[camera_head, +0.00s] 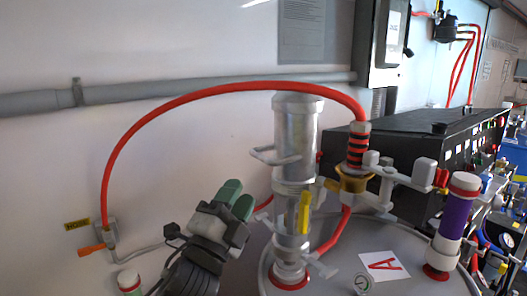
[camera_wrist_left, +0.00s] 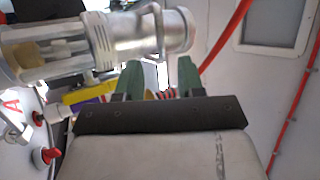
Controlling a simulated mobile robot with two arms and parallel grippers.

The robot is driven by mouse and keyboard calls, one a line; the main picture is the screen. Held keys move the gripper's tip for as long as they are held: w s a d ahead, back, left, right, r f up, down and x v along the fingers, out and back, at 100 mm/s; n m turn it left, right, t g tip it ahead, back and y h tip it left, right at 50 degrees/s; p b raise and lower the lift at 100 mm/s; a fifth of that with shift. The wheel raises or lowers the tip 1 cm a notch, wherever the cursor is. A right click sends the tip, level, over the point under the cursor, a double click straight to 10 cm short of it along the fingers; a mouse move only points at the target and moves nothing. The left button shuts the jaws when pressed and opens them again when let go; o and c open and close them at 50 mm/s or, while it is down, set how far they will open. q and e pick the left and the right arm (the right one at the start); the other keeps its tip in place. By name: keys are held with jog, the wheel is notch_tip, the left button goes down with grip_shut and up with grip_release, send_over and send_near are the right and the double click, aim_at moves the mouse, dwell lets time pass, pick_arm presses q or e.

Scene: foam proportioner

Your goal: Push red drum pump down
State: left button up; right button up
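A silver drum pump (camera_head: 295,130) stands upright on a grey drum lid (camera_head: 325,285), with a red ring (camera_head: 289,280) at its base. A light grey handle bracket (camera_head: 275,155) sticks out to its left, and a yellow lever (camera_head: 304,212) sits lower down. My left gripper (camera_head: 236,199) is left of the pump, below the handle bracket, and appears apart from it. In the left wrist view, its two green fingers (camera_wrist_left: 159,78) are spread with a gap, and the silver pump (camera_wrist_left: 150,38) lies sideways beyond them. I see nothing held. My right gripper is not in view.
A red hose (camera_head: 230,88) arches over the pump to a banded fitting (camera_head: 357,147). A purple cylinder (camera_head: 455,218) with red bands stands on the right of the lid. A black control box (camera_head: 430,150) is behind. A grey pipe (camera_head: 150,90) runs along the wall.

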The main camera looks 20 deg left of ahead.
aim_at(260, 157)
pick_arm(q)
jog(key=p+x, duration=0.3)
jog(key=x, duration=0.6)
jog(key=shift+w+r, duration=0.25)
jog(key=shift+w, duration=0.25)
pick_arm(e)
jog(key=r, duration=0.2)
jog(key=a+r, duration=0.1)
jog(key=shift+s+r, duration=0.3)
pick_arm(q)
jog(key=shift+c, duration=0.4)
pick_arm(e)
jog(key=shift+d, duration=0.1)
pick_arm(q)
grip_shut()
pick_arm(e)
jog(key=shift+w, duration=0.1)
pick_arm(q)
jog(key=shift+f, duration=0.1)
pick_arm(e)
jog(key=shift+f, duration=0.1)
